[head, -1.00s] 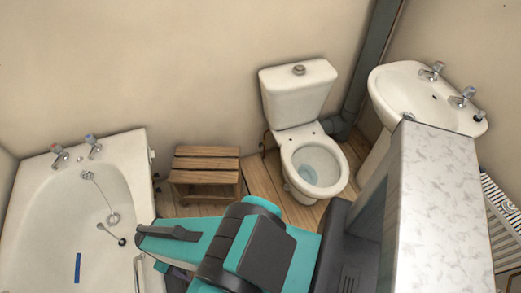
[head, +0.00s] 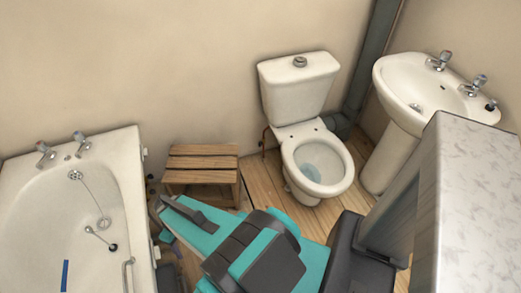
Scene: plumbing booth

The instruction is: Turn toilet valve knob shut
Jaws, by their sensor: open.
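A thin copper-coloured pipe (head: 264,141) shows at the left of the toilet, below the cistern. A valve knob on it is too small to make out. My teal and black arm (head: 235,245) reaches across the bottom of the head view, in front of the wooden stool and the toilet. My gripper's fingers do not show; the end of the arm is hidden or too unclear to tell.
A wooden stool (head: 203,163) stands left of the toilet. The bathtub (head: 125,150) fills the left side. A sink (head: 410,70) on a pedestal stands right of the toilet. A marbled-top cabinet (head: 475,200) is close at the right. Bare plank floor (head: 262,180) lies between stool and toilet.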

